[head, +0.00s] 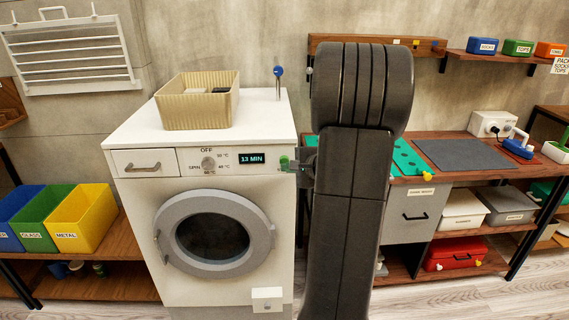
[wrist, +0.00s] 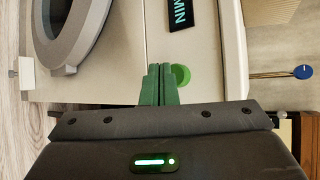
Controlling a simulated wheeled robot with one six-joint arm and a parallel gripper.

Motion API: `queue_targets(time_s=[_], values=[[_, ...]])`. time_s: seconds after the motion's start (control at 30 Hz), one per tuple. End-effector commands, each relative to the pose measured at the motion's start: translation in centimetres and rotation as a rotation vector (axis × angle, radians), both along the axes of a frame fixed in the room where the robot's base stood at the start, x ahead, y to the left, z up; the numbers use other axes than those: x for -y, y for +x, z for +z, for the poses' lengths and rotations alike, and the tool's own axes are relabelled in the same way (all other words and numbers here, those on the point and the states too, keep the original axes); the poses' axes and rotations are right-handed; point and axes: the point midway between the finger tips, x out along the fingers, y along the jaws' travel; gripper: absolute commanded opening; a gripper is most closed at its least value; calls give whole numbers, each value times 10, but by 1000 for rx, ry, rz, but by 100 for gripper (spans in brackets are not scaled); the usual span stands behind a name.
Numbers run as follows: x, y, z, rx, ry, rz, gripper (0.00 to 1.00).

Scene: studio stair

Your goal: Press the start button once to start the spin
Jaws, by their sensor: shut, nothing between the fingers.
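The white washing machine (head: 140,225) stands left of my arm in the head view, its round door shut. Its display (head: 251,159) reads "13 MIN". The green start button (head: 284,160) is at the right end of the panel. In the wrist view the button (wrist: 182,74) shows as a green disc just right of my fingertips, partly hidden by them. My gripper (wrist: 160,68) has green fingers, shut together and empty, pointing at the machine's front. In the head view my gripper (head: 293,167) is at the button. I cannot tell whether the fingertips touch it.
A dial (head: 208,163) and a drawer (head: 144,162) are on the panel. A beige basket (head: 197,101) and a blue-knobbed rod (head: 278,72) are on top. Labelled bins (head: 83,218) stand left. A wooden bench (head: 454,150) is close by on the right.

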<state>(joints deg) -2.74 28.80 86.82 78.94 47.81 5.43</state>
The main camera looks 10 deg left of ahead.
Motion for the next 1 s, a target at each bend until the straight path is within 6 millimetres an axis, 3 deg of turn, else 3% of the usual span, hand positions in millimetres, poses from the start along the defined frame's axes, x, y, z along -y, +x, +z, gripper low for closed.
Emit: queue_targets(time_s=[0.53,1.0], values=[[13,-44,-1,1,1,0,0],[14,-48,0,0,0,0,0]])
